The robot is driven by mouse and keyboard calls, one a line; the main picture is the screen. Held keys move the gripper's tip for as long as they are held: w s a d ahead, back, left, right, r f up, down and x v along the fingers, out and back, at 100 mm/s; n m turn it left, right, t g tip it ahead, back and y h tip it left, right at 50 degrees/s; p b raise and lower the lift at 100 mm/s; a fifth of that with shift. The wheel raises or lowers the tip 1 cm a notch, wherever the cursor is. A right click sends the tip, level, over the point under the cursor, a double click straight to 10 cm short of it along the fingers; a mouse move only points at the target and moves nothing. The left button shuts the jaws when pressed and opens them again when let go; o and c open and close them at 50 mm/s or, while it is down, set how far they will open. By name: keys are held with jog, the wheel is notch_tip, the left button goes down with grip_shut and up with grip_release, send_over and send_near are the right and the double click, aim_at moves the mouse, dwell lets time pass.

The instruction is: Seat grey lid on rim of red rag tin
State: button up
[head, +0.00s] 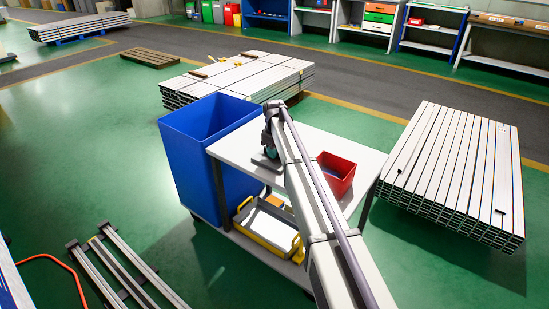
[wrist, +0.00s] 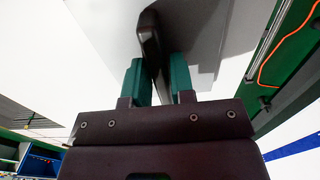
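The red rag tin (head: 337,174) stands on the table's right part in the head view, open at the top. The flat grey lid (head: 265,162) lies at the table's left part, partly hidden by my gripper (head: 270,150). In the wrist view the lid (wrist: 205,30) shows as a grey plate with a dark upright handle (wrist: 152,38). The teal fingers of my gripper (wrist: 160,78) stand on either side of this handle, close to it. Whether both fingers press on it cannot be made out. The tin is not seen in the wrist view.
The white table (head: 237,147) has bare top around the lid and tin. A blue bin (head: 187,160) stands close at its left. A yellow tray (head: 268,228) sits on the lower shelf. Stacks of profiles (head: 455,165) lie right and behind. My arm hides the table's middle.

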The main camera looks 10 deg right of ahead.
grip_shut()
jog(key=shift+r, duration=0.1)
